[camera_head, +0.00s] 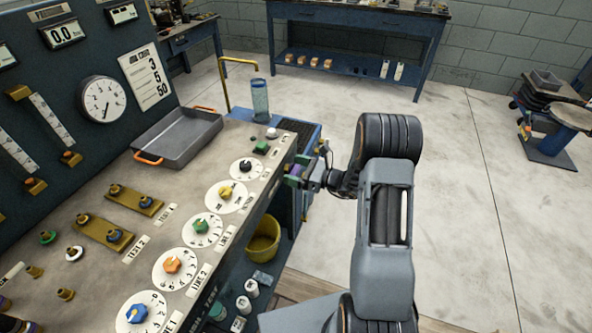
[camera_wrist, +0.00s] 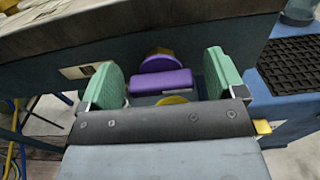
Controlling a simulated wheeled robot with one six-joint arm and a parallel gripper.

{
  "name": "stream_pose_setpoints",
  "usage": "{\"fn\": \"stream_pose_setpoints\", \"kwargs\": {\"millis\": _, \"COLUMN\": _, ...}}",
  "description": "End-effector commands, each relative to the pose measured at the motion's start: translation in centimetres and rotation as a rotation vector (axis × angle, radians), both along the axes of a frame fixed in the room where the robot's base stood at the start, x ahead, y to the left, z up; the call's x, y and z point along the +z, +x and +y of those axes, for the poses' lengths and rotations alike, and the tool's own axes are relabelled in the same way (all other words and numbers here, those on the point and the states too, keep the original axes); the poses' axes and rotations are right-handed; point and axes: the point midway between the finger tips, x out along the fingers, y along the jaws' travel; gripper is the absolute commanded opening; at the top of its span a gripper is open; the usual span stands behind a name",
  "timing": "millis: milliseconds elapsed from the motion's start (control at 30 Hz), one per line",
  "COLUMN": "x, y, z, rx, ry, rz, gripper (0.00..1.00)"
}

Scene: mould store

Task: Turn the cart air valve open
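A purple bar-shaped handle (camera_wrist: 162,84), apparently the cart air valve, is on the side of the bench below its top edge. In the head view the purple handle (camera_head: 292,181) is at the bench's right side, partly hidden by my gripper (camera_head: 308,174). In the wrist view my gripper (camera_wrist: 163,78) is open, its two green pads on either side of the handle with gaps between. A small label left of the handle is unreadable.
The bench top (camera_head: 150,205) carries coloured dials and a grey tray (camera_head: 178,137) with orange handles. A blue cart (camera_head: 300,130) with a black mat and a clear cylinder (camera_head: 260,100) adjoins it. A yellow bucket (camera_head: 263,240) sits below.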

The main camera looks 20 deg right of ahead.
Motion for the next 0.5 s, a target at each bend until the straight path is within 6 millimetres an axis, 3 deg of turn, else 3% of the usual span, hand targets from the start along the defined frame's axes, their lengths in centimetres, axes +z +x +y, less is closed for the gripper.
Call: {"fn": "stream_pose_setpoints", "kwargs": {"millis": 500, "x": -0.01, "y": -0.03, "z": -0.01, "rx": 0.0, "ry": 0.0, "rz": 0.0, "gripper": 0.4}}
